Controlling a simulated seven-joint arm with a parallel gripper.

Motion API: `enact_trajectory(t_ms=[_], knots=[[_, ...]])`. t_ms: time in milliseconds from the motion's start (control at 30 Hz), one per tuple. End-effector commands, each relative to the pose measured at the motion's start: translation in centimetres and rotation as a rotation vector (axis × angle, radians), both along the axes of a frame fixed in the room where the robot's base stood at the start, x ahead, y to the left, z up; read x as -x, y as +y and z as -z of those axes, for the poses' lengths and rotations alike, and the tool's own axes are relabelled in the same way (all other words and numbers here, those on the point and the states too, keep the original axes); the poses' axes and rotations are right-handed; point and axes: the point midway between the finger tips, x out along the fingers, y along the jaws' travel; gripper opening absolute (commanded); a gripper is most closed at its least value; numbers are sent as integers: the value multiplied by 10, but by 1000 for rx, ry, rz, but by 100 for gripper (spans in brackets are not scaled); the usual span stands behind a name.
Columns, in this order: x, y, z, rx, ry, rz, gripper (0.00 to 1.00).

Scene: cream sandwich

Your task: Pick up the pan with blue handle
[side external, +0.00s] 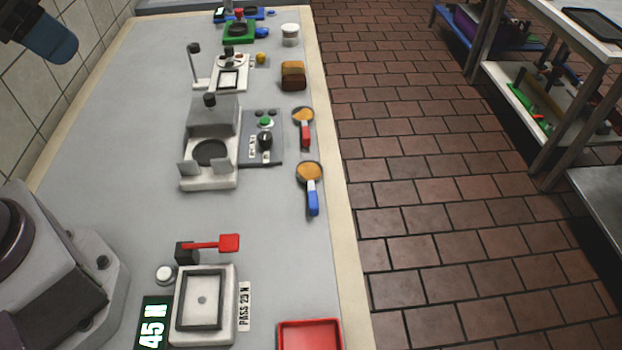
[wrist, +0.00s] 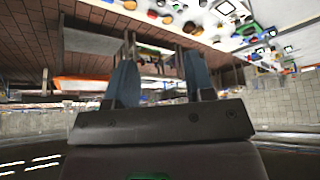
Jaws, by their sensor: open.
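The pan with the blue handle (side external: 311,186) lies on the grey counter near its right edge in the side external view. Its round bowl holds something orange-brown, and its handle points toward the camera. A similar pan with a red handle (side external: 304,126) lies just beyond it. My gripper (wrist: 160,80) shows in the wrist view with two blue-grey fingers apart and nothing between them. I cannot make out the pan clearly in the wrist view.
A grey-white press-like machine (side external: 210,150) with a control panel (side external: 263,140) stands left of the pans. A scale-like device (side external: 203,305) with a red lever and a red tray (side external: 310,337) are at the front. A brown block (side external: 293,75) sits farther back. The left counter is clear.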

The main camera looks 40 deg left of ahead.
Motion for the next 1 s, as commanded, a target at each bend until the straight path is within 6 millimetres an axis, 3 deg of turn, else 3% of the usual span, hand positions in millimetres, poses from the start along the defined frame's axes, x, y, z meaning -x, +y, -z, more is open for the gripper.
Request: enact_trajectory(t_ms=[167,467,700,1000], knots=[[-10,-12,21,-3,118,59,49],[-77,-60,65,-1,366,107,49],[-134,-113,126,11,501,-44,49],[-184,-174,216,41,554,-379,49]])
